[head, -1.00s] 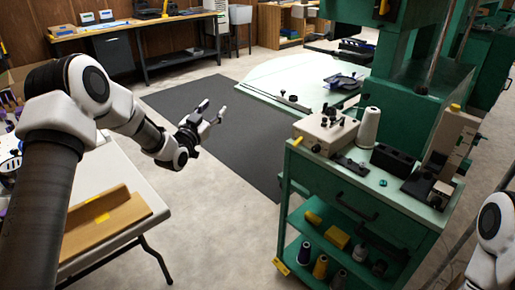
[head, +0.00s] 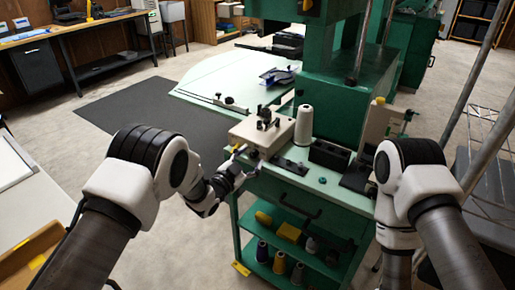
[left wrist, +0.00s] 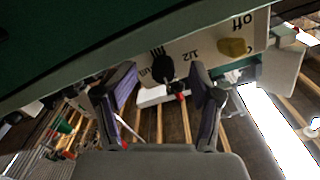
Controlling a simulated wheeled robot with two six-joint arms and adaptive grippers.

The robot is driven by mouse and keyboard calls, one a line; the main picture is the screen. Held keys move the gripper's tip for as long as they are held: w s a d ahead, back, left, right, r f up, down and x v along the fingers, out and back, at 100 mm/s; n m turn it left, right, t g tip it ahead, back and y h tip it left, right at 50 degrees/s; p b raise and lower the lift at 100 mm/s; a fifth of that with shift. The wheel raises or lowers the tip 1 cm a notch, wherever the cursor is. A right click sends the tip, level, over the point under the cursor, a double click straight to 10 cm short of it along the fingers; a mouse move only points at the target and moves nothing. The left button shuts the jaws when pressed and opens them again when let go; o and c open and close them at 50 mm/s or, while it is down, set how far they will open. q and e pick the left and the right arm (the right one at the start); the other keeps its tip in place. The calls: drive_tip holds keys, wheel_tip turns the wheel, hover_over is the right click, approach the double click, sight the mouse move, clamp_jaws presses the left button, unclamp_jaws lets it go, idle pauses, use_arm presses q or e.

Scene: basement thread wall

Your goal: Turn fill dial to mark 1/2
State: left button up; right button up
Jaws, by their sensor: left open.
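A cream box (head: 265,135) with dark fittings on top stands on the green cabinet's top. In the left wrist view, its panel (left wrist: 205,42) appears upside down, with the marks "off" and "1/2" legible and another mark partly hidden. A yellow knob (left wrist: 232,47) sits near "off", and a dark knob (left wrist: 162,68) sits left of "1/2". I cannot tell which is the fill dial. My left gripper (head: 247,161) is open at the box's front; it also shows in the left wrist view (left wrist: 162,92). The dark knob appears between its fingertips, with no clear contact. My right gripper is out of sight.
The green cabinet (head: 340,205) bears a white thread cone (head: 303,125) and a black block (head: 329,155) right of the box. Spools stand on its lower shelves. A green machine column (head: 345,90) rises behind. A wire rack (head: 480,160) stands at right.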

use_arm(q)
drive_tip(key=shift+w+r, duration=0.25)
drive_tip(key=shift+r, duration=0.05)
drive_tip(key=shift+o, duration=1)
drive_tip(key=shift+a+r, duration=0.1)
clamp_jaws()
drive_tip(key=shift+n, duration=0.3)
drive_tip(key=n+p, duration=0.1)
drive_tip(key=n, duration=0.4)
drive_tip(key=n+p, duration=0.1)
drive_tip(key=n, duration=0.3)
drive_tip(key=shift+f, duration=0.2)
drive_tip(key=shift+f+n+p, duration=0.15)
drive_tip(key=shift+n+p, duration=0.15)
drive_tip(key=shift+n, duration=0.9)
drive_tip(key=shift+f, duration=0.1)
